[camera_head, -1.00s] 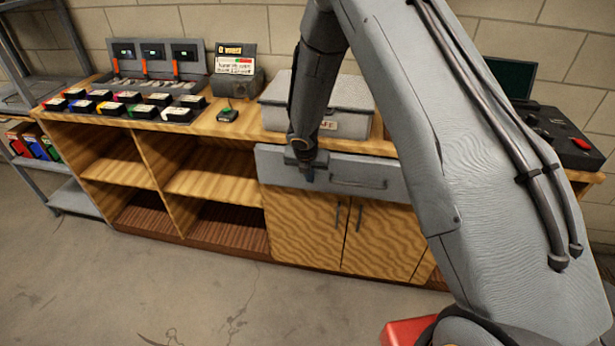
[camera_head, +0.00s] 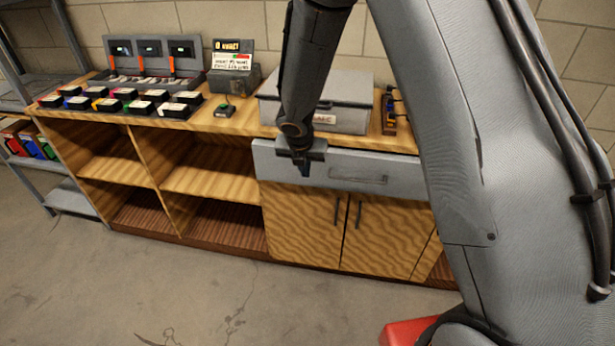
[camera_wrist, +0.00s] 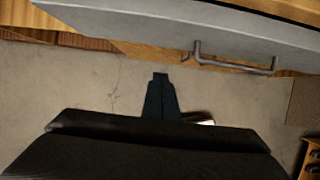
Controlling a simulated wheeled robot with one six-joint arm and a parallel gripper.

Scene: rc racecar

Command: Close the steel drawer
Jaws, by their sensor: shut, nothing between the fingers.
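The steel drawer (camera_head: 345,170) is a long grey front with a bar handle, set under the countertop above two wooden doors. In the wrist view its front (camera_wrist: 190,22) crosses the top, with the handle (camera_wrist: 235,60) at right. How far it stands out from the cabinet is hard to tell. My gripper (camera_head: 305,172) is shut and empty, pointing down before the drawer front, left of the handle. In the wrist view its fingertips (camera_wrist: 160,76) show against the floor, with a gap in the picture to the drawer. Contact is not visible.
A grey metal box (camera_head: 315,105) stands on the countertop above the drawer. Rows of small coloured-label blocks (camera_head: 120,100) and a sign unit (camera_head: 235,65) are further left. Open wooden shelves (camera_head: 110,168) are left of the doors. The floor (camera_head: 200,290) in front is clear.

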